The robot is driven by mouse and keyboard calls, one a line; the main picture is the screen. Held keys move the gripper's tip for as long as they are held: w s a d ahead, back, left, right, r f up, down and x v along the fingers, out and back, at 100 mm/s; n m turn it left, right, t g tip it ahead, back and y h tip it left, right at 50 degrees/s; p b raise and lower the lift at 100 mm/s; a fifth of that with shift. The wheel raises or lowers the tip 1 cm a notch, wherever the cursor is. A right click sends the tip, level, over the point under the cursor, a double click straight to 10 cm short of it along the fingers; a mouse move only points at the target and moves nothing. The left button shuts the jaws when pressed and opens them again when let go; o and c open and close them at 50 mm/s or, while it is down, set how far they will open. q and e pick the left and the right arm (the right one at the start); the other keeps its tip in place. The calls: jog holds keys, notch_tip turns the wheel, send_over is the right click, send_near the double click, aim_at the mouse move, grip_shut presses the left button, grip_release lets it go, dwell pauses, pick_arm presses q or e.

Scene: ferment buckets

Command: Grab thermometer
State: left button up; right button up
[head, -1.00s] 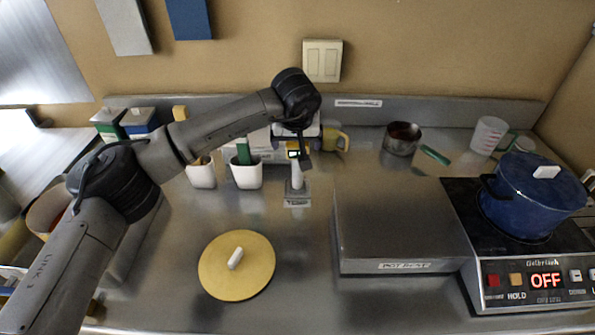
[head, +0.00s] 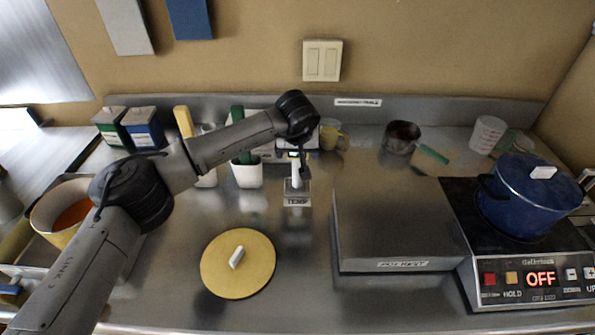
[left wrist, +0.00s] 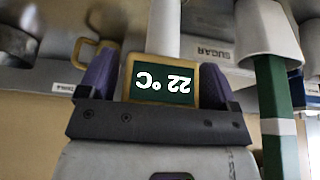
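The thermometer (head: 296,172) stands upright in a small holder (head: 297,190) with a label on its front, near the middle of the counter. In the left wrist view its display head (left wrist: 165,85) appears upside down, with a tan frame and a green screen reading 22 °C. My left gripper (head: 300,160) is at the thermometer's head. Its two purple fingers (left wrist: 160,78) flank the head, very close to both side edges. Whether they press on it is unclear. My right gripper is out of view.
A steel box (head: 398,225) and a hotplate with a blue pot (head: 530,195) are at right. A round yellow lid (head: 238,279) lies in front.

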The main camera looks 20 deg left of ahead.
pick_arm(q)
jog(key=c, duration=1.3)
jog(key=shift+r, duration=0.15)
